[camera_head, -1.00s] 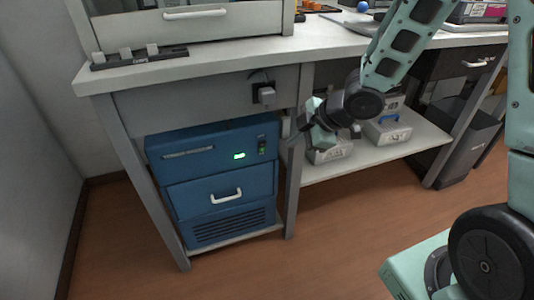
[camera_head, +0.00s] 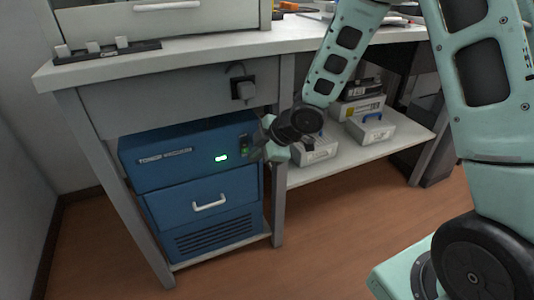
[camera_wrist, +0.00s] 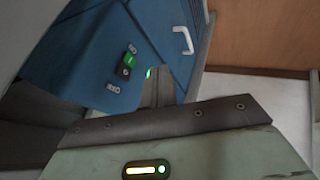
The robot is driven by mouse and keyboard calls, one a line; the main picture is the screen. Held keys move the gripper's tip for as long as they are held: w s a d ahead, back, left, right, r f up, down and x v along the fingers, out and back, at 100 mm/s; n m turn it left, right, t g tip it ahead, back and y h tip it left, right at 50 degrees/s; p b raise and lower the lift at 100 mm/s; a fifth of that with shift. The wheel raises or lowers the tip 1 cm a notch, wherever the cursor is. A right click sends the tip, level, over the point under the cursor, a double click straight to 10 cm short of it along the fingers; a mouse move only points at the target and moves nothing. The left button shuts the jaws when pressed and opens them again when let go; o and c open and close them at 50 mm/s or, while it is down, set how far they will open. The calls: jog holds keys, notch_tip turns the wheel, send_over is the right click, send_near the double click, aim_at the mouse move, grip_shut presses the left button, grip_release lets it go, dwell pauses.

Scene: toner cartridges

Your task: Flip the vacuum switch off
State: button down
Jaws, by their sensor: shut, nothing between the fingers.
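The blue toner vacuum (camera_head: 180,172) stands on the low shelf under the left part of the bench, with its green display (camera_head: 221,158) lit. Its switch (camera_head: 244,143) is at the upper right of the front panel. In the wrist view the switch (camera_wrist: 127,64) shows a green part and a dark part, with small labels around it. My gripper (camera_head: 256,152) is at the panel's right edge, close beside the switch. In the wrist view my gripper (camera_wrist: 159,72) is shut and empty, its fingertips to the right of the switch. I cannot tell whether they touch the panel.
A bench leg (camera_head: 280,170) stands just right of the vacuum, close to my gripper. A power plug (camera_head: 243,90) sits in an outlet above. Boxes (camera_head: 370,128) stand on the shelf at right. The wooden floor (camera_head: 330,225) in front is clear.

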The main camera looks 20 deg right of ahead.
aim_at(244, 148)
jog(key=shift+w+r+p, duration=0.15)
jog(key=shift+w+p, duration=0.15)
jog(key=shift+w, duration=0.75)
jog(key=shift+w+r+p, duration=0.1)
jog(key=shift+w+p, duration=0.2)
jog(key=shift+w, duration=0.7)
